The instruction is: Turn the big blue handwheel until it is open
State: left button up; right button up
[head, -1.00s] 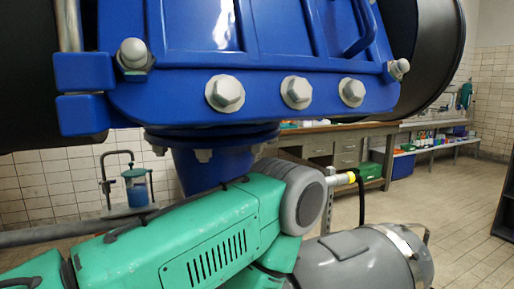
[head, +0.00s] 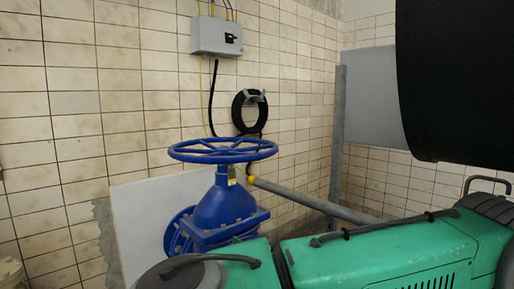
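The big blue handwheel (head: 222,150) lies flat on top of a blue valve body (head: 224,208), left of the middle in the head view. It has a round rim with spokes and stands clear, with nothing touching it. I cannot tell from its look how far it is turned. Neither of my grippers shows in the head view.
A green and black pump (head: 400,258) fills the lower right, in front of the valve. A large black pipe (head: 455,80) hangs at the upper right. A grey pipe (head: 310,200) runs right from the valve. A grey switch box (head: 217,38) and coiled black hose (head: 249,111) are on the tiled wall.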

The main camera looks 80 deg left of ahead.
aim_at(224, 151)
jog(key=u, duration=2.9)
jog(key=i+j, duration=0.2)
jog(key=i, duration=0.15)
